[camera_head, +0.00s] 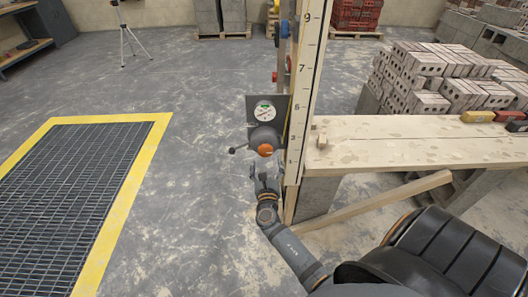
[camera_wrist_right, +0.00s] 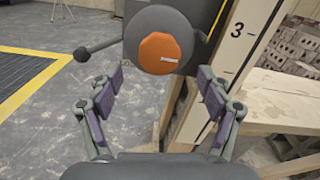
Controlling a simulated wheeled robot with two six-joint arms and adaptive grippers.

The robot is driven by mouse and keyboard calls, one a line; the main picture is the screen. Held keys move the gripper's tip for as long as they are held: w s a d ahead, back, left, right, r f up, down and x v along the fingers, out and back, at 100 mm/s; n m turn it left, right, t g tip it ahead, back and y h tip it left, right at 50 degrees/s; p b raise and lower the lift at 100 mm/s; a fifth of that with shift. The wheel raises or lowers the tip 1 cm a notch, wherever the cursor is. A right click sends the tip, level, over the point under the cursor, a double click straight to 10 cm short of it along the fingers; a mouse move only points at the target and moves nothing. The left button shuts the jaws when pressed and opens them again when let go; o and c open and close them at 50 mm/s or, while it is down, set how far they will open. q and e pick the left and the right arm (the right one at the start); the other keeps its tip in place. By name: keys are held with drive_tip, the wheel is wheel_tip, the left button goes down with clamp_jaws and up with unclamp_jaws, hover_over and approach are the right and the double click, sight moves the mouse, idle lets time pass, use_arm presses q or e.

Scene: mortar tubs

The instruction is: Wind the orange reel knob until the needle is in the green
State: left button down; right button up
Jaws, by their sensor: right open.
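The orange reel knob (camera_head: 265,150) sits on the front of a dark round reel, fixed to a grey plate beside the upright measuring board. It shows large in the right wrist view (camera_wrist_right: 160,53), with a small pale mark low on its face. A side crank with a dark ball end (camera_head: 232,151) sticks out to the left. Above the knob is a round dial gauge (camera_head: 265,111) with a white face and a green part; its needle is too small to read. My right gripper (camera_head: 264,166) is open just below the knob, its fingers (camera_wrist_right: 160,82) apart and empty. My left gripper is out of view.
The measuring board (camera_head: 305,85) stands right of the reel. A wooden plank bench (camera_head: 420,150) runs to the right, with a slanted brace below. Brick stacks (camera_head: 440,75) stand behind. A yellow-edged floor grate (camera_head: 85,180) lies left; the floor between is clear.

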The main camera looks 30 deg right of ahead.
sight(266, 153)
drive_tip(key=x, duration=0.7)
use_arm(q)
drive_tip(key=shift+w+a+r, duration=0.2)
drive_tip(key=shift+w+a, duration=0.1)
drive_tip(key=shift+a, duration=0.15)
use_arm(e)
drive_tip(key=shift+a, duration=0.1)
drive_tip(key=c, duration=1.2)
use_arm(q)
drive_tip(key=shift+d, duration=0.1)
use_arm(e)
drive_tip(key=shift+f, duration=0.1)
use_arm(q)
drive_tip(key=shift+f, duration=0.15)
